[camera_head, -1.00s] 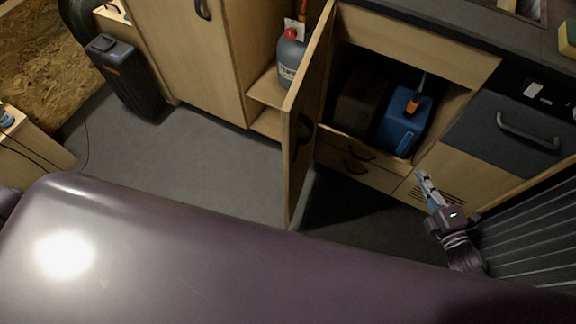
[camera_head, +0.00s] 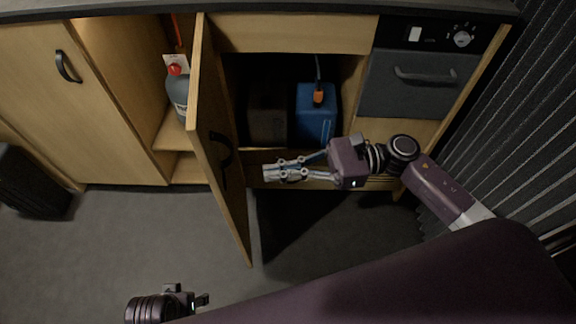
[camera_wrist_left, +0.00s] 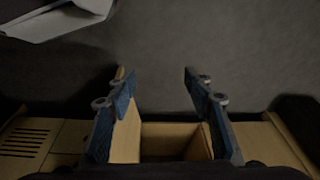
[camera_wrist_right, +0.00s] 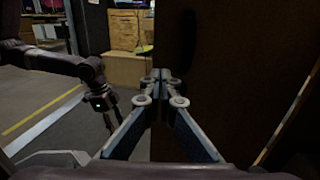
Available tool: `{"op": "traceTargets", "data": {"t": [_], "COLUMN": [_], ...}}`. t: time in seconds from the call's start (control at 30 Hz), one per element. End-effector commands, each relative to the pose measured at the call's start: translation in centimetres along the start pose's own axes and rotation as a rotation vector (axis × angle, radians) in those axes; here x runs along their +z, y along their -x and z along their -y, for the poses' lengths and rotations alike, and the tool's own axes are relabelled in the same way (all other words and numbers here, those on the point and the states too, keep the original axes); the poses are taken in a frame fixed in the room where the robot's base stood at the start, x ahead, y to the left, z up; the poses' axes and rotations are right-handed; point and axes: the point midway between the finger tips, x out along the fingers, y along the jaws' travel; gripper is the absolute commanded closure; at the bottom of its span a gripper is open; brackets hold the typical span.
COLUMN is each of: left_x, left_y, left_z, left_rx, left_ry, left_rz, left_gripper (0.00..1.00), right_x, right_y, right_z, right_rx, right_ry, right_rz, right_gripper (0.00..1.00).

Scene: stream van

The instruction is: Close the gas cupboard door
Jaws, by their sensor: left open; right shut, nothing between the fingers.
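The gas cupboard door (camera_head: 207,120) is a light wood panel, standing wide open and jutting out over the floor. Its black handle (camera_head: 221,150) is on the face towards the right. The grey gas bottle (camera_head: 178,92) with a red cap shows in the open cupboard left of the door. My right gripper (camera_head: 268,173) is shut and empty, right of the door and pointing at its handle face; any contact is unclear. In the right wrist view its closed fingertips (camera_wrist_right: 160,76) are before a dark panel. My left gripper (camera_head: 204,300) is open and empty, low on the door's left side.
An open compartment right of the door holds a blue container (camera_head: 316,115) and a dark box (camera_head: 268,112). An oven (camera_head: 415,80) is further right, beside a ribbed dark wall (camera_head: 500,130). Grey floor (camera_head: 130,240) left of the door is clear.

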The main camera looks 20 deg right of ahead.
Motion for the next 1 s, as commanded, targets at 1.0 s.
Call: {"op": "traceTargets", "data": {"t": [1.0], "left_x": [1.7], "left_y": [-3.3], "left_z": [-0.2], "left_rx": [0.003], "left_ry": [-0.004], "left_rz": [0.019], "left_gripper": [0.53], "right_x": [0.0], "right_y": [-8.7], "right_z": [0.1], "right_rx": [-0.006], "right_ry": [-0.003], "right_rz": [0.001], "right_gripper": [1.0]}}
